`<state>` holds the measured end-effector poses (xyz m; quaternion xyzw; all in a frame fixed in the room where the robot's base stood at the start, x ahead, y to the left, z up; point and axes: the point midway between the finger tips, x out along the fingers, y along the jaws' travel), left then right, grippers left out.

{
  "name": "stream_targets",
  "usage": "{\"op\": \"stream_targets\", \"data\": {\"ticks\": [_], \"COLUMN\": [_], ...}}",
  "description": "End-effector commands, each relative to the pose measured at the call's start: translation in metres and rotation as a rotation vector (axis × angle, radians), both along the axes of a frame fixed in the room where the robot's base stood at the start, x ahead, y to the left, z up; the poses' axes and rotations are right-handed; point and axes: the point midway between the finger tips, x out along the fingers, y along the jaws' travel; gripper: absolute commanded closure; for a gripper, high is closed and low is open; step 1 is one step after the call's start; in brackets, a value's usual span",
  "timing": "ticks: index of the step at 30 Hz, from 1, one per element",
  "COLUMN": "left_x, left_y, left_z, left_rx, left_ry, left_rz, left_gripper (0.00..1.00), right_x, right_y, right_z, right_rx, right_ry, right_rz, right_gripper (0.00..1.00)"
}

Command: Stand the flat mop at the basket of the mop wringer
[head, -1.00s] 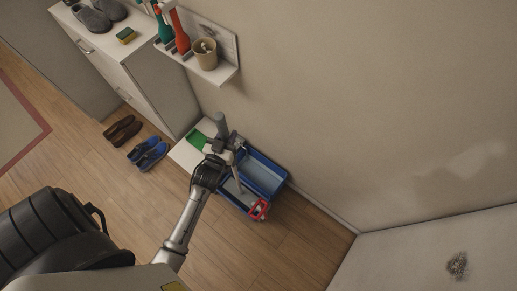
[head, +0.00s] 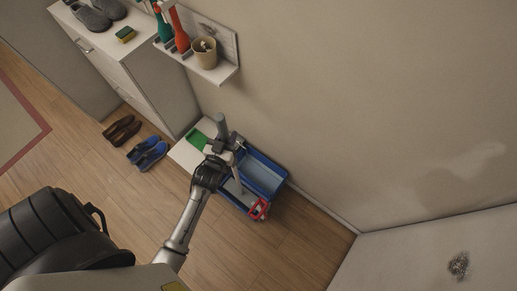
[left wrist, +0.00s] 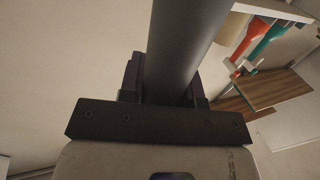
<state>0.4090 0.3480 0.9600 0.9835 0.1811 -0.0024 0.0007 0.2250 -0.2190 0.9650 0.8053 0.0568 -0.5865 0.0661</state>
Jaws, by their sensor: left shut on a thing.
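The flat mop's grey handle (head: 220,124) stands steeply in the head view, its top end near the wall side. My left gripper (head: 228,145) is shut around this handle. In the left wrist view the thick grey handle (left wrist: 186,45) runs up between the dark fingers (left wrist: 165,85). The mop wringer (head: 265,173) is a blue bucket with a red handle (head: 260,209), on the floor against the wall. My gripper is above its left part. My right gripper is not in view.
A white board with a green patch (head: 197,140) lies beside the wringer. Brown shoes (head: 122,129) and blue shoes (head: 147,153) lie on the floor. Floor in front is clear.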

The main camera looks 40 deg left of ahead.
Motion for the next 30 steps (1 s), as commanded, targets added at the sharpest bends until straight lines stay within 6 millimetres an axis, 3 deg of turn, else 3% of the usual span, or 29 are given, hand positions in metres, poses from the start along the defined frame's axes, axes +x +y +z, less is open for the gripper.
{"op": "stream_targets", "data": {"ticks": [6,7,16,25,30], "left_x": [0.001,0.001,0.000,-0.003,-0.017], "left_y": [0.000,0.000,0.000,-0.001,-0.008], "left_z": [0.002,0.002,0.000,-0.001,0.001], "left_rx": [0.002,0.002,0.002,0.000,-0.002], "left_ry": [-0.005,-0.005,-0.002,0.003,0.005], "left_rz": [0.000,0.000,0.000,-0.002,-0.010], "left_gripper": [1.00,0.67,0.39,0.39,0.39], "right_x": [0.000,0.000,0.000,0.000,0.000], "right_y": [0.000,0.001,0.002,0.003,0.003], "right_z": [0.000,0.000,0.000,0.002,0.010], "right_rx": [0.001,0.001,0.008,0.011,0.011], "right_ry": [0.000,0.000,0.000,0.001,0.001], "right_rz": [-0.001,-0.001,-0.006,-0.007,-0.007], "right_gripper": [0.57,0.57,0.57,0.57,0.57]}}
